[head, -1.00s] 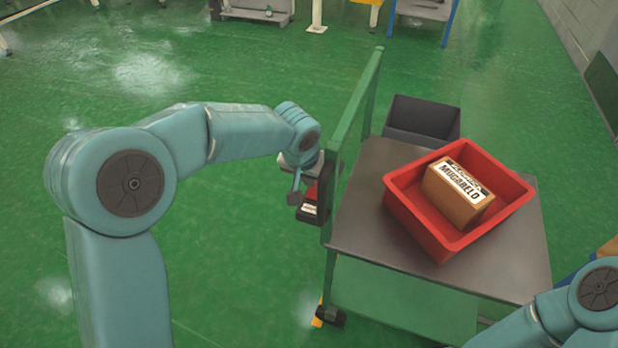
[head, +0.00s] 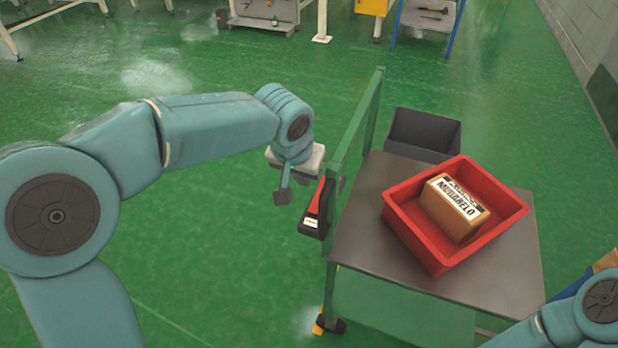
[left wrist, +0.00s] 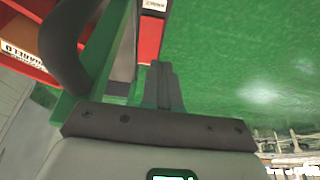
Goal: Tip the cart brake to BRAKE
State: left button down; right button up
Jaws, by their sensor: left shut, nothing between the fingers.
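The cart brake (head: 317,200) is a red pedal in a dark housing with a small white label, on the left side of the cart's green end frame. The label's words are too small to read, and I cannot tell which way the pedal is tipped. My left gripper (head: 283,196) is shut and empty, just left of the brake, with a small gap of floor showing between them. In the left wrist view the closed fingers (left wrist: 163,72) point toward the red pedal (left wrist: 149,38) and its white label. My right gripper is out of view; only part of my right arm shows at lower right.
The cart (head: 365,238) has a grey top and a green upright frame (head: 350,150) close to my left gripper. A red bin (head: 430,250) on it holds a cardboard box (head: 455,207). A dark bin (head: 424,135) stands behind. The green floor at left is clear.

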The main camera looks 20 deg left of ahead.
pick_arm(q)
jog(key=shift+s+v, duration=0.25)
jog(key=shift+v, duration=1.05)
jog(key=shift+s+f, duration=0.1)
